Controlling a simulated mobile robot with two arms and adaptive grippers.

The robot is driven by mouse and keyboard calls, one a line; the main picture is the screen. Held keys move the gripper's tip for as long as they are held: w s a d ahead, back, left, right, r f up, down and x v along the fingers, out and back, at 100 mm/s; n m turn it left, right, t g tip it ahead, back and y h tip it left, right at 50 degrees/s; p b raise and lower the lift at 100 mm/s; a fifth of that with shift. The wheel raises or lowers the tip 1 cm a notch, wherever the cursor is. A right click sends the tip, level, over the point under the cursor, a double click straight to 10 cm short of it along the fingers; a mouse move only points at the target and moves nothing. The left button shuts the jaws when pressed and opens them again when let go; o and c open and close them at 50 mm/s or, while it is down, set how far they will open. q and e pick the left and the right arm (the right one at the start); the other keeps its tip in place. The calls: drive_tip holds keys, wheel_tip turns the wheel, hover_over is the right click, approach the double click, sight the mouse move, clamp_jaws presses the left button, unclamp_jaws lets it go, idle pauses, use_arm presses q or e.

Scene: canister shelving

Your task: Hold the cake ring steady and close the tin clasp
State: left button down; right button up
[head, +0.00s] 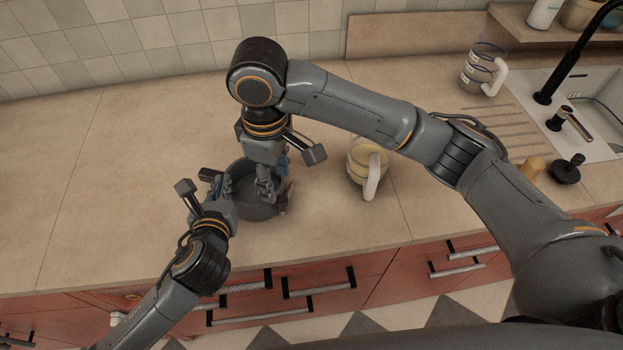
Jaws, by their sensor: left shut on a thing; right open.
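The cake ring (258,212), a dark grey round tin, stands on the beige counter in the left half of the head view. My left gripper (226,200) is at its left side, shut on its wall. My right gripper (270,188) comes from above and is open over the ring's right part. It hides much of the ring's far side and interior. The clasp cannot be made out clearly; something small and dark at the ring's right edge may be part of it. Whether my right fingers touch the ring cannot be told.
A jug with a pale handle and yellowish contents (357,160) stands right of the ring, below my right forearm. Another glass jug (483,72) stands further back, by the sink (590,105) and black tap (573,58). The counter's left side (90,170) is clear.

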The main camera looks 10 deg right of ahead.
use_arm(q)
drive_tip(key=shift+f, duration=0.1)
drive_tip(key=c, duration=1.4)
unclamp_jaws()
drive_tip(key=shift+w+a, duration=0.1)
drive_tip(key=shift+c, duration=0.2)
drive_tip(key=v, duration=1.2)
drive_tip(key=o, duration=0.5)
